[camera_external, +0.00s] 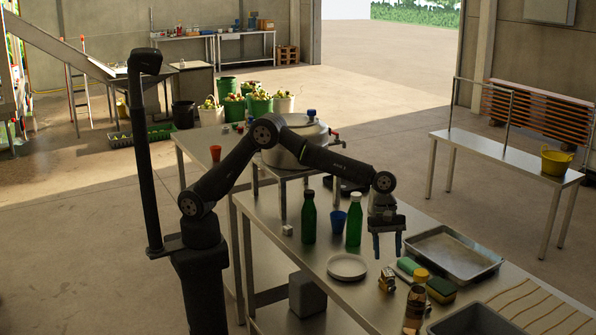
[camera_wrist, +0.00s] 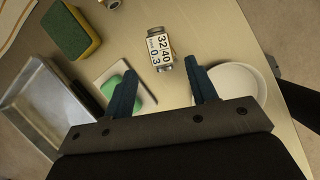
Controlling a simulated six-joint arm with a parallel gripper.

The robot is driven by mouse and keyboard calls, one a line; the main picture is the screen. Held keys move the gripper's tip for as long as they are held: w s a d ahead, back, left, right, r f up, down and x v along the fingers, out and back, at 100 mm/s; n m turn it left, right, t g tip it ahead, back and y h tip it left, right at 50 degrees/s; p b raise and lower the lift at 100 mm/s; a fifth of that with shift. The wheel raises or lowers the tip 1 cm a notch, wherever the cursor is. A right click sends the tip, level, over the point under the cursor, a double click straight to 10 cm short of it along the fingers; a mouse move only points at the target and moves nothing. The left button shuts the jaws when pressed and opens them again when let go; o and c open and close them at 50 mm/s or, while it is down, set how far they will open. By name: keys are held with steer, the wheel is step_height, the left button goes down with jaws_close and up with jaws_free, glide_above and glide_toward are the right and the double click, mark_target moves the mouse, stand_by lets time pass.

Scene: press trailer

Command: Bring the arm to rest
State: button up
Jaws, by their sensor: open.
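My gripper (camera_external: 388,246) hangs down above the metal table (camera_external: 330,285) at the end of my bent arm. Its two blue fingers stand apart with nothing between them. In the wrist view the open fingers (camera_wrist: 165,95) show above the table. A small metal device with number wheels (camera_wrist: 159,48) lies on the table just beyond the fingers. A white plate (camera_wrist: 240,82) lies beside the right finger. A green bar on a white dish (camera_wrist: 122,88) lies by the left finger.
Two green bottles (camera_external: 309,218) and a blue cup (camera_external: 338,223) stand left of my gripper. A metal tray (camera_external: 440,252) lies to its right. A sponge (camera_external: 441,289) and a brown bottle (camera_external: 415,305) are at the front. A large metal pot (camera_external: 290,150) stands behind.

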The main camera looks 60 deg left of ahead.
steer(key=s+v, duration=0.1)
steer(key=v, duration=0.4)
steer(key=x, duration=0.7)
steer(key=w+x, duration=0.1)
steer(key=x, duration=0.3)
steer(key=shift+s+d+f, duration=0.1)
steer(key=shift+d+f, duration=0.05)
steer(key=shift+f, duration=0.1)
step_height(320, 180, up, 4)
steer(key=shift+r, duration=0.1)
steer(key=s+r, duration=0.7)
steer(key=s, duration=0.4)
steer(key=n+t, duration=0.1)
steer(key=n, duration=0.2)
glide_toward(388, 272)
steer(key=w+a, duration=0.5)
steer(key=a, duration=0.1)
steer(key=w+a+f+n+t, duration=0.1)
steer(key=w+a+f+n, duration=0.15)
steer(key=w+a, duration=1)
steer(key=f, duration=0.7)
steer(key=shift+a+f, duration=0.25)
steer(key=shift+f, duration=0.55)
